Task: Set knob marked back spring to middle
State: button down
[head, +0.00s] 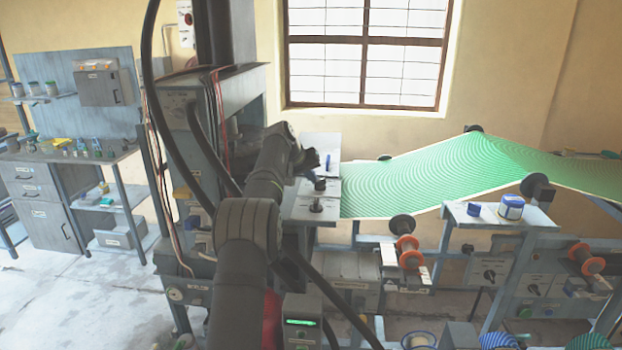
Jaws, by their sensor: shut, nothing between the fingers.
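My gripper (312,160) is shut and empty, small and dark, above the light grey panel (328,146) beside the press. Two black knobs stand on this panel below my gripper: one farther back (320,184) and one nearer (316,206). My gripper looks apart from the nearer knob; I cannot tell its gap to the back one. Other dark knobs sit on the press side (179,103) and on the lower front boxes (489,274). The labels are too small to read, so I cannot tell which knob is marked back spring, nor its setting.
The grey press frame (232,90) rises left of my arm, with hanging cables. A green ribbed sheet (420,180) stretches to the right of the panel. A shelf (470,216) with a blue-white tin (511,207) stands right. A workbench (70,155) is at the far left.

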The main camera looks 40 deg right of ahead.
jog(key=shift+d+f, duration=0.1)
jog(key=shift+d, duration=0.05)
jog(key=shift+w+d, duration=0.3)
jog(key=shift+w, duration=0.35)
